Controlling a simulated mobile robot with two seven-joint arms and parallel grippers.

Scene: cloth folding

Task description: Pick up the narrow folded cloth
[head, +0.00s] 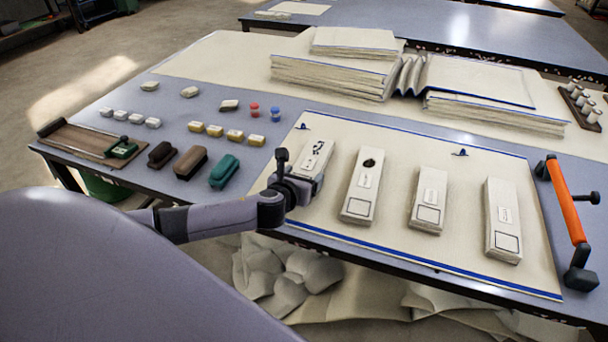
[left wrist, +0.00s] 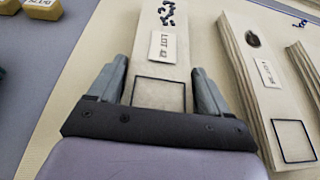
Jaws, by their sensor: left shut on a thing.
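Several narrow folded cloths lie side by side on a cream mat with blue edge lines (head: 400,150). The leftmost narrow folded cloth (head: 317,153) has dark spots at its far end, a small label and a black-outlined square at its near end. In the left wrist view this cloth (left wrist: 160,93) lies between the two fingers, and its label seems to read LOT 42. My left gripper (head: 305,183) is shut on its near end, one finger along each long side. The cloth still appears to lie on the mat. The right gripper is not in view.
Right of the held cloth are a cloth with a dark blot (head: 363,185) and two plainer ones (head: 429,200) (head: 503,220). Stacked cloth (head: 335,75) stands behind. Brushes (head: 225,171) and small blocks lie left. An orange-handled bar (head: 567,205) is at the right edge.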

